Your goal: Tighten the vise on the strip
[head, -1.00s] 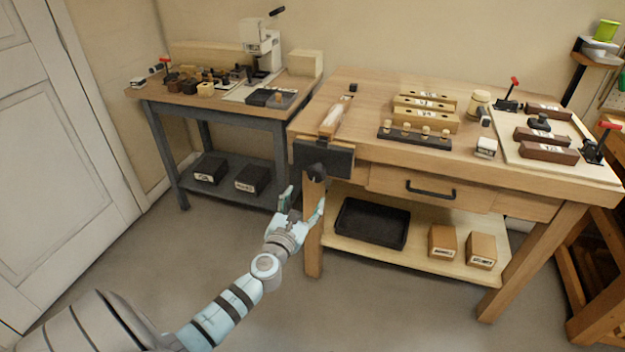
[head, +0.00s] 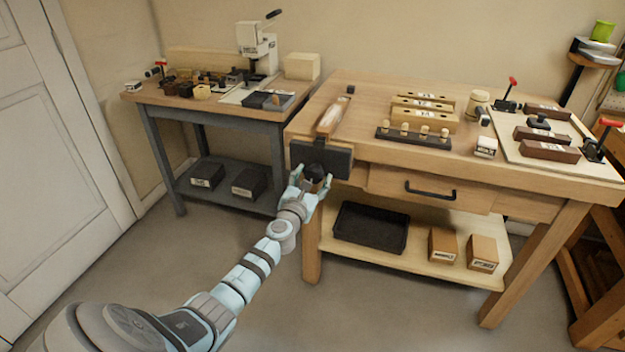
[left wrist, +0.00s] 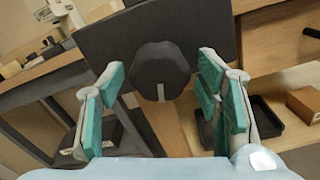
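The vise (head: 322,158) is a dark jaw plate on the front left of the wooden bench. Its dark round knob (left wrist: 160,70) has a pale line pointing down and faces me in the left wrist view. The strip (head: 330,120) is a light wooden piece lying at the bench top just behind the jaw. My left gripper (head: 312,182) is at the knob, with its fingers on either side of it. In the left wrist view its teal fingers (left wrist: 160,92) are spread, with gaps on both sides of the knob. My right gripper is not in view.
The bench (head: 460,170) has a drawer with a dark handle (head: 430,191) right of the vise. A black tray (head: 371,227) and small boxes sit on the shelf below. A grey side table (head: 210,110) stands to the left. Open floor lies in front.

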